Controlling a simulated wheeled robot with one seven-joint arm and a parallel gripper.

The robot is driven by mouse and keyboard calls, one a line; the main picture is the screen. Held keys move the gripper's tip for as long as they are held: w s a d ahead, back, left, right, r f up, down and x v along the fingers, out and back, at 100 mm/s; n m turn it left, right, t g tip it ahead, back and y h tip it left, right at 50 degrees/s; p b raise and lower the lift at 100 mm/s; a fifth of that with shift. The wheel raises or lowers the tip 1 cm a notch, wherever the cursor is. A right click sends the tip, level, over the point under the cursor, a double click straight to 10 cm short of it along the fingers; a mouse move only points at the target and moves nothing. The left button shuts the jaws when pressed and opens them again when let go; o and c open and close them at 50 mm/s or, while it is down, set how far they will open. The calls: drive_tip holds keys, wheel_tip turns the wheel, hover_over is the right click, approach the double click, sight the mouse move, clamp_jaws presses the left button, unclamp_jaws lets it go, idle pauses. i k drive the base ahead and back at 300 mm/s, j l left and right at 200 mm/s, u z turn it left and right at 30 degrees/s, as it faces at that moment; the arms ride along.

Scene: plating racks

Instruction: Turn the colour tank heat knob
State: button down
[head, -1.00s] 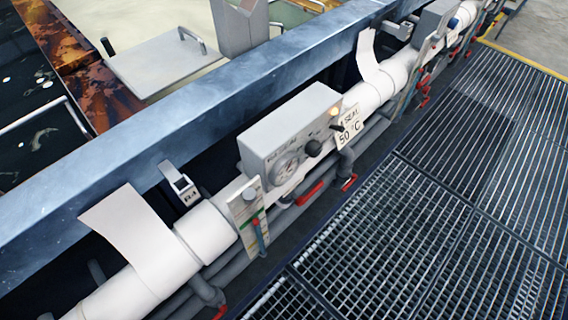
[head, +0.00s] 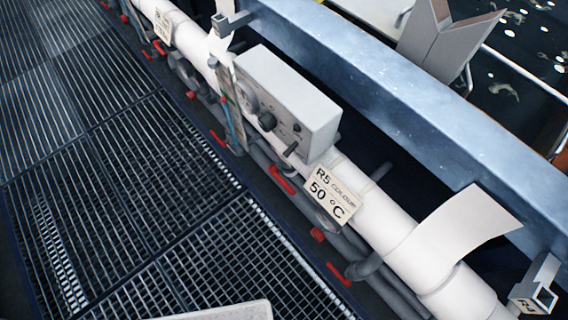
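A grey control box (head: 290,92) sits on the white pipe near the picture's middle. Its front faces the grated walkway and carries a round dial (head: 247,96), a black knob (head: 267,121), a small dark round part (head: 297,128) and a short dark lever (head: 290,148). A tag reading "R5 COLOUR 50 °C" (head: 332,194) hangs just below and right of the box. The dial and knob show at a steep angle, so the knob's setting cannot be read. My gripper is not in view.
A blue-grey tank rim beam (head: 385,95) runs behind the box. Grey pipes with red handles (head: 282,179) run below it. The grated walkway (head: 110,190) at left is clear. A pale edge (head: 225,312) enters at the bottom. White flaps (head: 455,228) hang over the pipe.

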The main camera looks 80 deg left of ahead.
sight(267, 122)
drive_tip(key=u, duration=1.25)
